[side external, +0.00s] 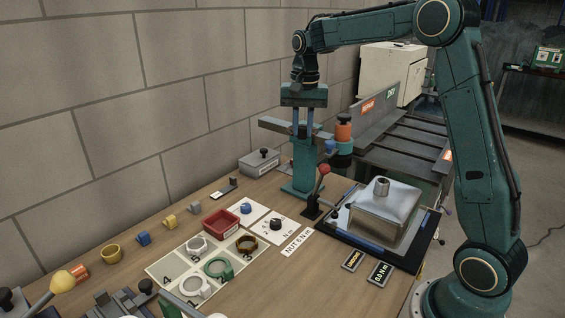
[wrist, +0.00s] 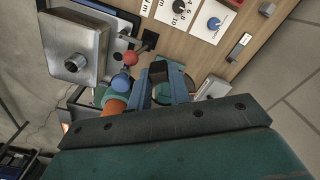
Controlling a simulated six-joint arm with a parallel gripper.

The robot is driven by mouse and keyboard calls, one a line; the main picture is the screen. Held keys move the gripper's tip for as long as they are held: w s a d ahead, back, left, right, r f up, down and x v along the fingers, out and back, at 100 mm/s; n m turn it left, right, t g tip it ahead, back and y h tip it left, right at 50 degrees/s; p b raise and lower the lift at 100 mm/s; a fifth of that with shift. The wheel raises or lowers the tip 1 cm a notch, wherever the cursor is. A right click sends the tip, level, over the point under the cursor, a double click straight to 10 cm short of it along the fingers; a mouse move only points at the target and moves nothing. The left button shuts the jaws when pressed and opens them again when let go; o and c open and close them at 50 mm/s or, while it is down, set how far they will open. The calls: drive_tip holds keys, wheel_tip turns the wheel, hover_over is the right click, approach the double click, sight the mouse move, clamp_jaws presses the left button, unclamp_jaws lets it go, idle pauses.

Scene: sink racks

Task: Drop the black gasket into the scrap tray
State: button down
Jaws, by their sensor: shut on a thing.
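My gripper (side external: 303,132) is high above the workbench, in front of the green press column in the side view. It is shut on the black gasket (wrist: 158,70), whose dark edge shows between the blue fingers in the wrist view; the fingers hide part of it. A small red tray (side external: 220,222) with a pale label stands on the bench, lower left of my gripper in the side view. Its label is too small to read, and it looks like the scrap tray. My gripper is well apart from it.
A pale numbered mat (side external: 170,266) holds several rings, white, green and brown. Dial cards (side external: 275,229) lie right of the red tray. The green press (side external: 300,175), a red-knobbed lever (side external: 323,169) and a metal box (side external: 385,213) stand nearby. A grey lidded box (side external: 259,162) is by the wall.

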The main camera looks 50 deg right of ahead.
drive_tip(key=w+a+f+n, duration=0.1)
drive_tip(key=w+a+f, duration=0.5)
drive_tip(key=w+a, duration=0.1)
drive_tip(key=w+a+f+n, duration=0.1)
drive_tip(key=w+a+f, duration=0.5)
drive_tip(key=a, duration=0.4)
drive_tip(key=shift+w, duration=0.4)
drive_tip(key=shift+f, duration=0.15)
drive_tip(key=shift+f, duration=2.9)
drive_tip(key=c, duration=1.2)
unclamp_jaws()
